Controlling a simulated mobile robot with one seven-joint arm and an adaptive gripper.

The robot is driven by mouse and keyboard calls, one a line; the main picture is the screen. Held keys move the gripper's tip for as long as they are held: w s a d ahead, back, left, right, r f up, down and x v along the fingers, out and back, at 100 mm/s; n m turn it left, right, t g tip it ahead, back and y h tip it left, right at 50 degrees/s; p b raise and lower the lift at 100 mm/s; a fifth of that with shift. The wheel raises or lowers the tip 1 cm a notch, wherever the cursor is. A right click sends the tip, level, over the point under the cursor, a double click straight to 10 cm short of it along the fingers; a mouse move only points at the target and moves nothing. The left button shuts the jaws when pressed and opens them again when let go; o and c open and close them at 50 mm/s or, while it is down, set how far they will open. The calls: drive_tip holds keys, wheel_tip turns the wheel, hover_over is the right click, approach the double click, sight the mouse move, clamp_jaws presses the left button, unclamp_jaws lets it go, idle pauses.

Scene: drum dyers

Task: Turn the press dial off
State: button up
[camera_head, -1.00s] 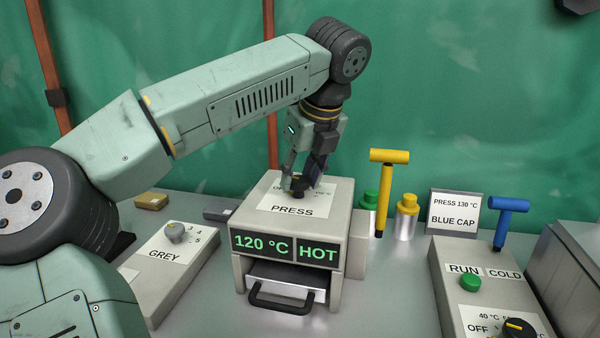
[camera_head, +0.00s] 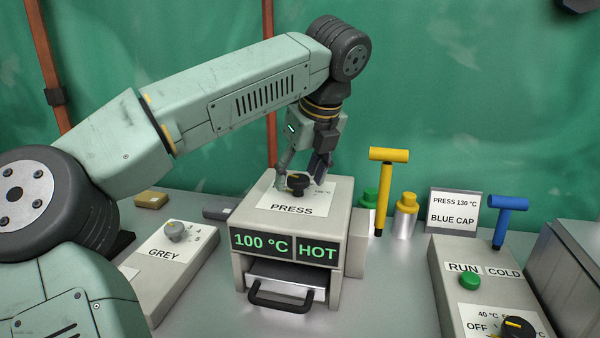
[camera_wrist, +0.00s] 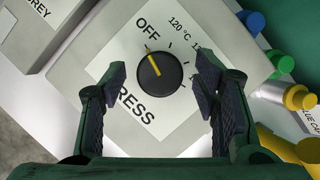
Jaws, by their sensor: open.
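The press (camera_head: 340,212) is a pale box with a label on top and a display reading 100 °C and HOT. Its dial (camera_head: 299,184) is a black knob with a yellow pointer. In the wrist view the dial (camera_wrist: 159,71) has its pointer aimed at a tick beside the word OFF. My gripper (camera_head: 301,182) is above the press top with its fingers on either side of the dial. In the wrist view my gripper (camera_wrist: 160,80) is open, with a gap between each finger and the dial.
A yellow T-handle (camera_head: 381,190) and capped bottles (camera_head: 405,215) stand right of the press. The GREY box (camera_head: 180,265) is at left. The RUN/COLD box (camera_head: 455,290) with a blue T-handle (camera_head: 501,220) is at right. A drawer handle (camera_head: 285,303) juts from the press front.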

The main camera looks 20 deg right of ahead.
sight(299, 177)
drive_tip(key=v, duration=0.3)
drive_tip(key=shift+s+r, duration=0.1)
drive_tip(key=shift+r, duration=0.1)
drive_tip(key=s, duration=0.3)
drive_tip(key=s+d, duration=0.1)
drive_tip(key=s, duration=0.3)
drive_tip(key=s+d, duration=0.1)
drive_tip(key=s, duration=0.2)
drive_tip(key=shift+s+d+f, duration=0.1)
drive_tip(key=shift+s+f, duration=0.1)
drive_tip(key=shift+s+d, duration=0.1)
drive_tip(key=shift+s, duration=0.55)
drive_tip(key=shift+f, duration=0.1)
